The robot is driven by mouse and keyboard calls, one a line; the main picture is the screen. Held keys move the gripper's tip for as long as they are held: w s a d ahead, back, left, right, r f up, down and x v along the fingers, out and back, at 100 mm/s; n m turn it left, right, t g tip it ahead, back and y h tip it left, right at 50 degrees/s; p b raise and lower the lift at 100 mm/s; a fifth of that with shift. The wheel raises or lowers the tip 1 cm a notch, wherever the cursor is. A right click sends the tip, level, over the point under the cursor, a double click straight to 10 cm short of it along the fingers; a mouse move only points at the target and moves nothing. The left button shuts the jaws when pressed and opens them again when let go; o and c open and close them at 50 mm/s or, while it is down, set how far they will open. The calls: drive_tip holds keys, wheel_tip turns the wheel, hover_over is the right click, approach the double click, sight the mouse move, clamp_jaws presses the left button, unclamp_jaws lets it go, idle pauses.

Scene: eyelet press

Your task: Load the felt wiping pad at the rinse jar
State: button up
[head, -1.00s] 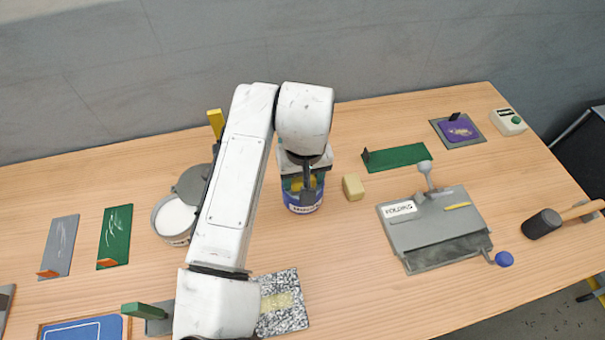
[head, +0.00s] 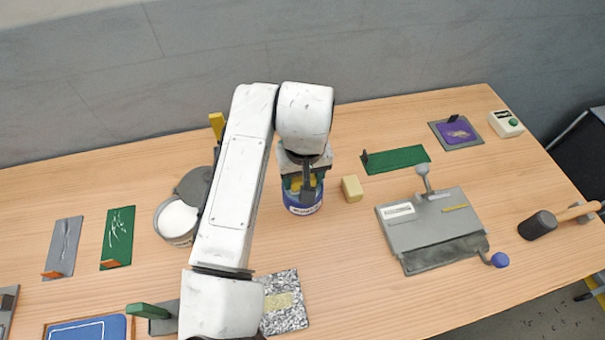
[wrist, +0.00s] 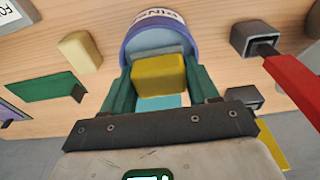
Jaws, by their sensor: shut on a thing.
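The rinse jar (head: 302,208) is a blue and white pot with a printed label, standing near the middle of the table. In the wrist view its open mouth (wrist: 135,45) lies just beyond my fingertips. My gripper (head: 303,184) points down at the jar's mouth. Its green fingers are shut on a yellow block (wrist: 158,76), with a grey layer (wrist: 160,51) at its far end that looks like the felt of the wiping pad. The yellow block also shows between the fingers in the head view. I cannot tell whether the felt touches anything inside the jar.
A beige block (head: 352,188) stands close right of the jar. A white-filled tub (head: 177,222) with a raised grey lid is to the left, partly behind my arm. A speckled plate (head: 286,316) lies in front. The grey press (head: 430,228) is at right.

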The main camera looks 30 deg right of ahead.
drive_tip(key=shift+r+p, duration=2.2)
drive_tip(key=shift+r, duration=0.7)
